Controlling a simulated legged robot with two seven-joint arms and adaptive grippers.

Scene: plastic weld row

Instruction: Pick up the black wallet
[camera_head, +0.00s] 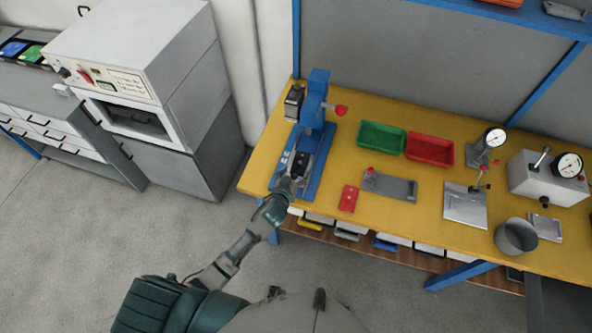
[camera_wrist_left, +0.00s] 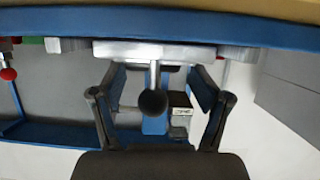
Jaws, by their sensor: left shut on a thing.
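I cannot make out a black wallet for sure in either view. My left gripper is at the near end of the blue press (camera_head: 315,105), at the table's left front. My right gripper is not in view.
The yellow table (camera_head: 335,185) also holds a green tray (camera_head: 381,138), a red tray (camera_head: 430,150), a small red block (camera_head: 348,198), a grey fixture (camera_head: 390,187), gauges and a grey cup (camera_head: 515,237). A grey cabinet (camera_head: 185,140) stands to the left.

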